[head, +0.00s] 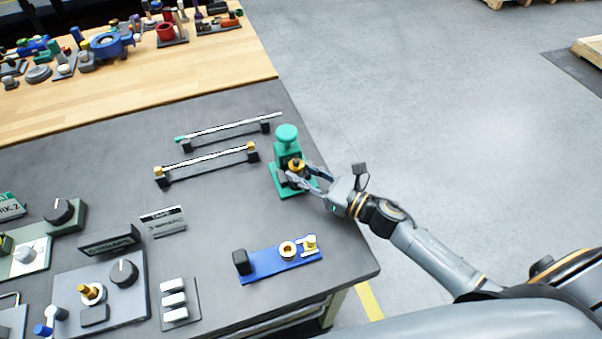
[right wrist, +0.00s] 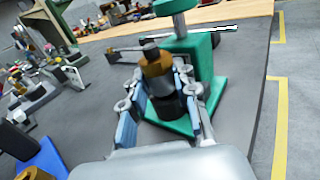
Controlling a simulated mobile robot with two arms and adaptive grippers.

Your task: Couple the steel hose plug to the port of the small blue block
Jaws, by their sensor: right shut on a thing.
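The small blue block (head: 268,267) lies near the table's front edge. It carries a brass ring, a yellow fitting and a black post. It also shows in the right wrist view (right wrist: 47,158), cut off by the lower left edge. No other steel hose plug can be made out. My left gripper is not in view.
Two rods on small supports (head: 205,159) lie left of the green stand. Panels with knobs (head: 100,290) and a switch strip (head: 175,303) fill the left front. A wooden bench (head: 180,75) with several parts stands behind. Dark tabletop between stand and blue block is clear.

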